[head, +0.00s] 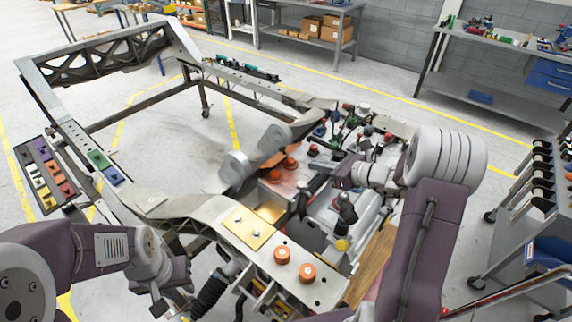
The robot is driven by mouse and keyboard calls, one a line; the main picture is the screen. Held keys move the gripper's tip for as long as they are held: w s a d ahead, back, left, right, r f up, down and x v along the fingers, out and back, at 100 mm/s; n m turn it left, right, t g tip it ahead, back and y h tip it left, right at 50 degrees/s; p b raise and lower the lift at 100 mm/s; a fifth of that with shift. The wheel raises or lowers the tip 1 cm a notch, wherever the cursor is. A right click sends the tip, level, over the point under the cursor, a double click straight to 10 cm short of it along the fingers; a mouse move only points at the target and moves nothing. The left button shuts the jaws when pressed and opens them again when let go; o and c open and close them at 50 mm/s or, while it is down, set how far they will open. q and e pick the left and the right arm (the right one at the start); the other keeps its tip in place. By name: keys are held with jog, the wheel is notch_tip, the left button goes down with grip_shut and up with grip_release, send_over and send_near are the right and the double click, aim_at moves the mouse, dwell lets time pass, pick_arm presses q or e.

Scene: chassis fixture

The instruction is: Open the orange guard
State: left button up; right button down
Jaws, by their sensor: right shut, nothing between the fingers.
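What looks like the orange guard (271,160) is a small orange flap on the fixture's inner panel, beside round orange knobs (290,163). It is partly hidden by a grey rounded part, and I cannot tell its exact angle. My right gripper (338,180) comes in from the right over the panel. It is shut and empty, to the right of the flap and apart from it. My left gripper (158,305) is at the lower left, pointing down beside the front of the frame. It is far from the flap, and its fingers are too small and dark to read.
The large metal chassis frame (140,98) surrounds the panel. Two orange caps (282,253) sit on its front rail near a yellow plate (248,229). A tray of coloured parts (47,172) is at left. A grey cart (520,200) stands at right. Floor shows inside the frame.

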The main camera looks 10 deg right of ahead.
jog(key=shift+w+a, duration=0.1)
jog(key=shift+a, duration=0.3)
jog(key=p+x, duration=0.1)
jog(key=x, duration=0.8)
jog(key=shift+w, duration=0.15)
